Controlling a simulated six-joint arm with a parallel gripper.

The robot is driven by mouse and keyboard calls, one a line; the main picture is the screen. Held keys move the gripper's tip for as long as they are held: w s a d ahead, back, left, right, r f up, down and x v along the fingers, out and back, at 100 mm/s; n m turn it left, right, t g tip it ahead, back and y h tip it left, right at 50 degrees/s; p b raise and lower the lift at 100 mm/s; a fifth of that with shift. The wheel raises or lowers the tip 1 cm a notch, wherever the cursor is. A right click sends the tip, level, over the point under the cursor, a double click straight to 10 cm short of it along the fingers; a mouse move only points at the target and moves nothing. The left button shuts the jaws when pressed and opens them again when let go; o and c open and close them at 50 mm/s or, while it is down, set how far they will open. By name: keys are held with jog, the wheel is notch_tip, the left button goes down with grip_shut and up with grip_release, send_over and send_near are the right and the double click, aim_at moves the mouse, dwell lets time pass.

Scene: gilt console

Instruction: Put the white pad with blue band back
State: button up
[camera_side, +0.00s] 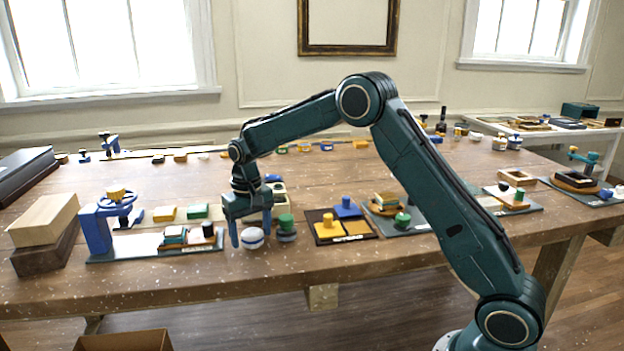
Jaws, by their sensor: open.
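The white pad with a blue band (252,238) is a small rounded piece low on the wooden table, near its front edge. My gripper (251,232) points down over it with its fingers apart, one on each side of the pad. I cannot tell whether either finger touches it. A green-topped round piece (286,228) stands just to the right of the pad. A pale holder (279,190) with dark openings is partly hidden behind my gripper.
A dark tray (313,217) with yellow and blue blocks lies to the right. A blue clamp (97,230) on a grey plate stands left, beside stacked wooden blocks (44,221). Bare table (190,285) runs along the front.

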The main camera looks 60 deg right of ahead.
aim_at(252, 232)
notch_tip(252, 232, up, 12)
dwell(0.6)
jog(key=shift+s+r, duration=0.1)
dwell(0.4)
jog(key=s+a+r+n+t, duration=0.1)
jog(key=s+r, duration=0.4)
jog(key=s, duration=0.3)
jog(key=s+a+r+n+t, duration=0.15)
jog(key=s+r, duration=0.25)
jog(key=s, duration=0.5)
jog(key=s+a+f+t, duration=0.1)
jog(key=s+f, duration=0.1)
jog(key=s, duration=0.7)
jog(key=s+f+n+t, duration=0.1)
jog(key=s+f+t, duration=0.1)
jog(key=s, duration=0.8)
jog(key=shift+a+f, duration=0.35)
jog(key=shift+f, duration=0.35)
